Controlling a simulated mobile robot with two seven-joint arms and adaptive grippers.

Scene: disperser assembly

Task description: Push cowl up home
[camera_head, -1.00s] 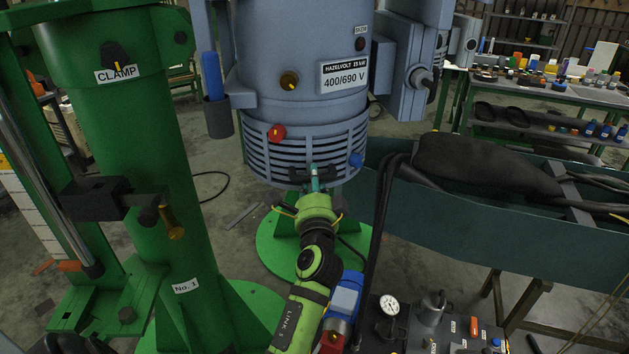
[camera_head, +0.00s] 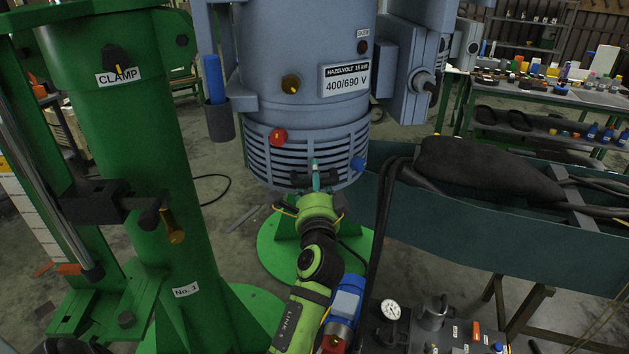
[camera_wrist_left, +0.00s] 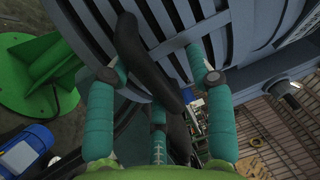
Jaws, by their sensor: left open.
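The cowl (camera_head: 305,160) is the blue-grey slatted ring around the bottom of the motor (camera_head: 290,50). A red knob (camera_head: 278,137) and a blue knob (camera_head: 358,164) sit on it. My left gripper (camera_head: 316,180) is at the cowl's lower front, its fingers spread and open. In the left wrist view, the teal-wrapped fingers (camera_wrist_left: 162,78) reach toward the cowl slats (camera_wrist_left: 190,32), with a long black piece between them. I cannot tell whether the fingers touch the cowl. The seam above the cowl shows no clear gap. My right gripper is out of view.
A green clamp column (camera_head: 130,150) stands at left. A dark teal trough (camera_head: 470,215) with a black bag (camera_head: 490,165) is at right. A panel with a gauge (camera_head: 390,310) and a blue motor (camera_head: 345,300) are near the front. A cluttered bench (camera_head: 555,90) stands behind.

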